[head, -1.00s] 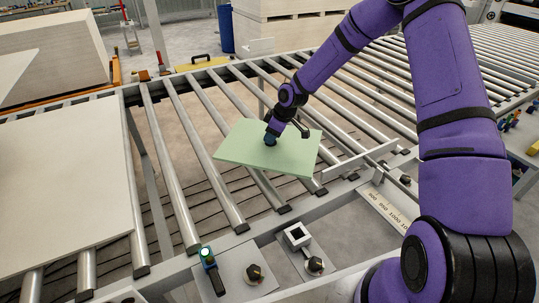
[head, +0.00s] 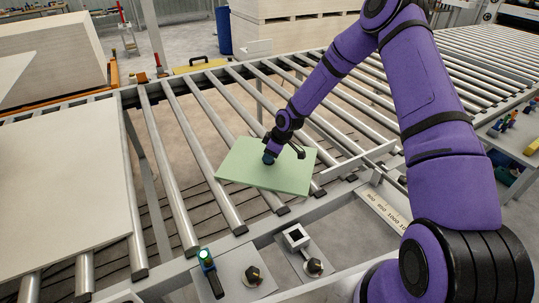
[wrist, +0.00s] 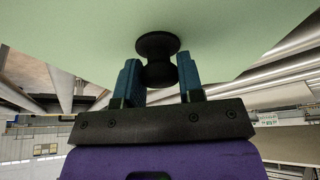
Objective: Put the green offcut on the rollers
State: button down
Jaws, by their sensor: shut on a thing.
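The green offcut (head: 240,176) is a flat pale green board over the rollers (head: 183,163) near their front rail in the head view. It looks slightly tilted, and I cannot tell whether it touches the rollers. My gripper (head: 269,158) is above its top face. In the wrist view the offcut (wrist: 80,30) fills the upper part, with a black round knob (wrist: 158,58) on it. My gripper's blue fingers (wrist: 160,85) are shut on this knob, one on each side.
A large pale board (head: 65,185) lies on the rollers at the left. A raised metal fence (head: 355,168) stands right of the offcut. Bare rollers extend behind.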

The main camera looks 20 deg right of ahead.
jog(key=c, duration=0.7)
grip_release()
jog(key=shift+c, duration=0.2)
jog(key=s+d+r+m+h, duration=0.2)
jog(key=s+r, duration=0.5)
jog(key=r, duration=0.5)
jog(key=s+d+r+m+t+h, duration=0.15)
jog(key=s+r, duration=0.45)
jog(key=r, duration=0.7)
jog(key=s+d+r+m+g+h, duration=0.1)
jog(key=s+d+r+m, duration=0.15)
jog(key=s+r, duration=0.7)
jog(key=s+r+m+t, duration=0.1)
jog(key=s+r+m, duration=0.1)
jog(key=s+r, duration=0.3)
jog(key=s+r+m+t, duration=0.1)
jog(key=s+r+m, duration=0.2)
jog(key=s, duration=1.1)
notch_tip(320, 180, up, 3)
jog(key=shift+d+y, duration=0.2)
jog(key=shift+y, duration=0.25)
